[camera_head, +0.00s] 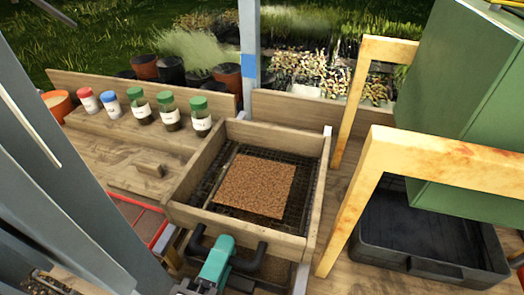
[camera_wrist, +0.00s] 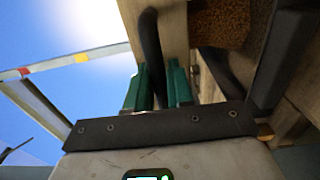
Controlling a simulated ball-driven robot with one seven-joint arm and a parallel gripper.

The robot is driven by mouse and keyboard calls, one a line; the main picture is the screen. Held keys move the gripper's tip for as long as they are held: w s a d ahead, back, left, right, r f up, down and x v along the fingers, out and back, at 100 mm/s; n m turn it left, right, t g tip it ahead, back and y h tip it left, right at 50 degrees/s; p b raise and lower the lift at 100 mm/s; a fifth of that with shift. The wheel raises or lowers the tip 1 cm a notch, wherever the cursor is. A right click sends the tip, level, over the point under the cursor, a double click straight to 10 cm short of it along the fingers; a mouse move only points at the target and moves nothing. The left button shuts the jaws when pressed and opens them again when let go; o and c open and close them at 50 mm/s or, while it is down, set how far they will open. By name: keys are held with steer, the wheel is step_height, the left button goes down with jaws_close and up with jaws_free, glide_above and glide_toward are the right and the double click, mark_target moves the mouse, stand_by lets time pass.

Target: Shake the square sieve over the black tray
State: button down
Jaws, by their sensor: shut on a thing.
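The square sieve (camera_head: 238,221) has a wooden frame, a dark mesh floor and a square patch of brown granular material (camera_head: 255,187) on the mesh. A black handle (camera_head: 265,249) sticks out from its near wall. My gripper (camera_head: 216,258) is at this handle, its teal fingers around it. In the wrist view my gripper (camera_wrist: 158,88) is closed on the handle bar (camera_wrist: 152,50), with the brown material (camera_wrist: 222,20) seen beyond. A black tray (camera_head: 415,228) lies at the right, apart from the sieve. What lies under the sieve is mostly hidden.
An orange pot (camera_head: 59,104) stands at the far left.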

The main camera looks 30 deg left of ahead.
steer(key=x, duration=0.3)
steer(key=shift+w+a+f, duration=0.1)
steer(key=shift+w+a, duration=0.05)
steer(key=shift+w, duration=0.25)
jaws_free()
stand_by(1.1)
stand_by(0.4)
steer(key=v, duration=1)
stand_by(0.6)
stand_by(0.4)
